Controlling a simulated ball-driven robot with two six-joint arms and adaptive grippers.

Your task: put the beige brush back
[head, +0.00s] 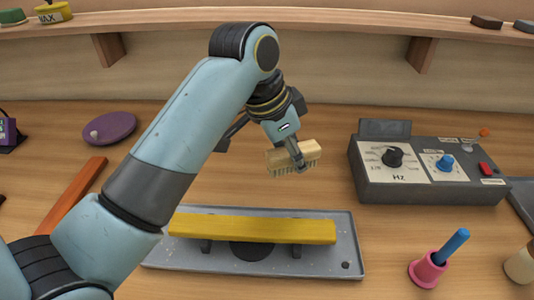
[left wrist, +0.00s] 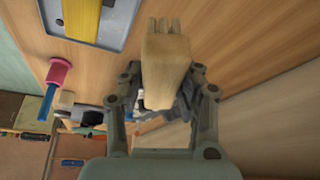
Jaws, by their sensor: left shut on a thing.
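The beige brush (head: 292,157) is a small block with short bristles pointing down. My left gripper (head: 300,158) is shut on it and holds it in the air above the table, behind the grey tray. In the left wrist view the brush (left wrist: 167,70) stands out between the fingers of my left gripper (left wrist: 165,108). My right gripper is not in view.
A yellow bar (head: 252,229) lies across supports on a grey tray (head: 350,250). A grey control box (head: 430,185) with knobs stands at right. A pink holder (head: 428,268) with a blue handle is front right. A purple disc (head: 110,128) lies at left. A shelf (head: 330,20) runs along the back.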

